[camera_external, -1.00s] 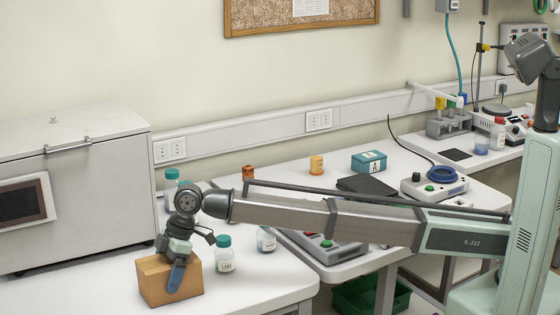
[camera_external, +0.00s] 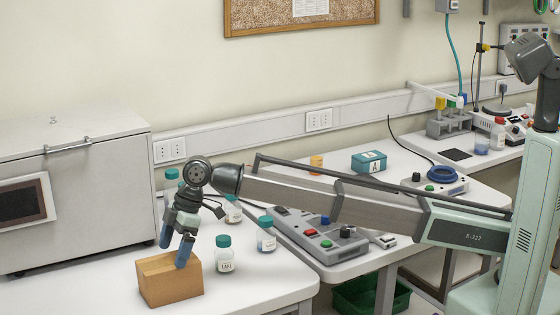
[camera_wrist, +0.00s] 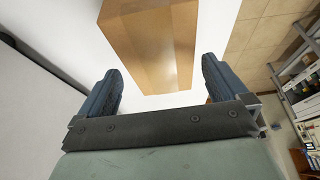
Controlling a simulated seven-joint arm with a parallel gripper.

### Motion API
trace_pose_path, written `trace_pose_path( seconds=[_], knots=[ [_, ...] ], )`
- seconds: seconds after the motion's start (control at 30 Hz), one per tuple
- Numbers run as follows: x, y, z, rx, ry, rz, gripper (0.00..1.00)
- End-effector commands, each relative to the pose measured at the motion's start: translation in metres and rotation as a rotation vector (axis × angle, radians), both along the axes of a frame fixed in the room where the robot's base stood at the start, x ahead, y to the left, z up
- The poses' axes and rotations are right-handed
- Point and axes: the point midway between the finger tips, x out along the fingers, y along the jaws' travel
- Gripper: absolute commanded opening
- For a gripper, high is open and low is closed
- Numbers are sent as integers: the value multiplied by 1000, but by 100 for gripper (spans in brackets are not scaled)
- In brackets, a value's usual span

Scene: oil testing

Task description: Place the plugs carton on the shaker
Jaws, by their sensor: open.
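The plugs carton appears to be the brown cardboard box (camera_external: 170,284) on the front bench, upright near its front edge. It also shows in the wrist view (camera_wrist: 155,45), ahead of my fingers. My gripper (camera_external: 176,250) is open and empty, tilted down just above and behind the carton. One blue finger overlaps the carton's top in the outside view; contact cannot be told. In the wrist view my gripper (camera_wrist: 160,75) has its fingers apart, with the carton beyond them. A grey device with buttons and a knob (camera_external: 318,246) stands right of centre; I cannot tell whether it is the shaker.
Teal-capped bottles (camera_external: 224,256) (camera_external: 266,236) stand right of the carton. A large grey chest (camera_external: 85,190) is at left. A teal box (camera_external: 369,162) and another button unit (camera_external: 436,184) stand farther back. My arm crosses above the middle bench and hides part of it.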

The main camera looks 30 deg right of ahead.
Motion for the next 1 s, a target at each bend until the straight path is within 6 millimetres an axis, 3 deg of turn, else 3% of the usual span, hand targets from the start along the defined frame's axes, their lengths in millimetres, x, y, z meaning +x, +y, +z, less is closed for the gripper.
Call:
trace_pose_path(
  seconds=[0.1, 0.33, 1.0],
  knots=[
    [0, -8, 19, 1, 0, 0, 100],
    [0, -17, 40, 0, 0, 0, 100],
    [0, -19, 45, -1, 0, 0, 100]
  ],
)
